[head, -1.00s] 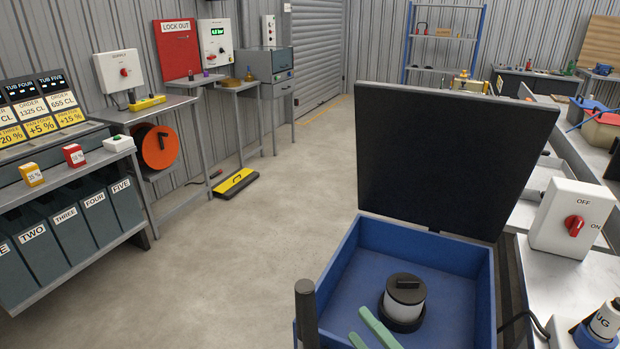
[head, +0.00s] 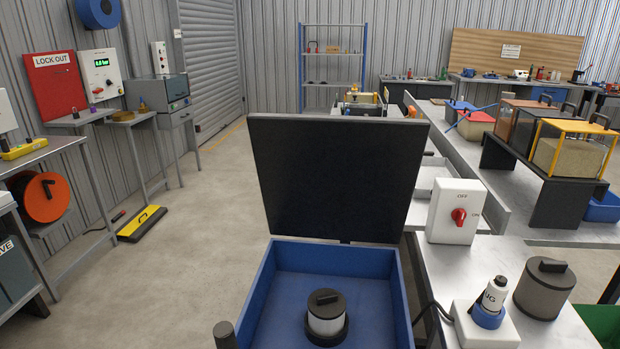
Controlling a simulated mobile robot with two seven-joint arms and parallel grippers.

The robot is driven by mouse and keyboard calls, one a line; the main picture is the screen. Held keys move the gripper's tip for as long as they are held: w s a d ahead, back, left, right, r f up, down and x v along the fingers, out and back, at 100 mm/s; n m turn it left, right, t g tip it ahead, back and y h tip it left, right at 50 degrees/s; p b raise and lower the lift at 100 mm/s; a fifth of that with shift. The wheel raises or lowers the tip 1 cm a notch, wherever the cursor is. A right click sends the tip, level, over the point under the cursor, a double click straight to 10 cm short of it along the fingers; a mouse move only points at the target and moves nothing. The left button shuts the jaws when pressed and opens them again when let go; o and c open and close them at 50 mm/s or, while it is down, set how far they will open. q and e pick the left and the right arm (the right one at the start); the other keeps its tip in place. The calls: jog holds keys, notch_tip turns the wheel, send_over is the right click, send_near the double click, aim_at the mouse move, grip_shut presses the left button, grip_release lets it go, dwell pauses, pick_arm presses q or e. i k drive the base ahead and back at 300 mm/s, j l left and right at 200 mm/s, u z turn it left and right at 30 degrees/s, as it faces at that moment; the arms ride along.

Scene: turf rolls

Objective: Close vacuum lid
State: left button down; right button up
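The vacuum's black lid (head: 335,180) stands open, tilted up at the back of the blue vacuum box (head: 262,295) in the head view. Inside the box sits a white filter cylinder with a black cap and bar handle (head: 325,312), seated in a black ring on the blue floor. Neither of my grippers shows in the head view. The front of the box is cut off by the bottom edge.
A bench on the right bears an OFF/ON switch box (head: 456,211), a labelled bottle in a blue collar (head: 490,300) and a grey canister (head: 545,288). A dark upright post (head: 225,335) stands by the box's front left.

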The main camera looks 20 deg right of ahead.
aim_at(351, 178)
jog(key=i+j+u, duration=0.15)
jog(key=j, duration=0.2)
jog(key=j+u, duration=0.15)
jog(key=j, duration=0.2)
jog(key=i+j+u, duration=0.15)
jog(key=j, duration=0.2)
jog(key=i+j+u, duration=0.3)
jog(key=i+j, duration=0.7)
jog(key=i+z, duration=0.5)
jog(key=i+j+z, duration=0.15)
jog(key=i+z, duration=0.95)
jog(key=z, duration=0.15)
jog(key=i+j+z, duration=0.15)
jog(key=i+z, duration=0.4)
jog(key=z, duration=0.2)
jog(key=i+j+z, duration=0.15)
jog(key=z, duration=0.25)
jog(key=i+j+z, duration=0.15)
jog(key=z, duration=0.25)
jog(key=i+j+z, duration=0.15)
jog(key=z, duration=0.2)
jog(key=i+j+z, duration=0.2)
jog(key=z, duration=0.15)
jog(key=i+j+z, duration=0.15)
jog(key=z, duration=0.15)
jog(key=i+j+z, duration=0.2)
jog(key=j+z, duration=0.2)
jog(key=j, duration=0.2)
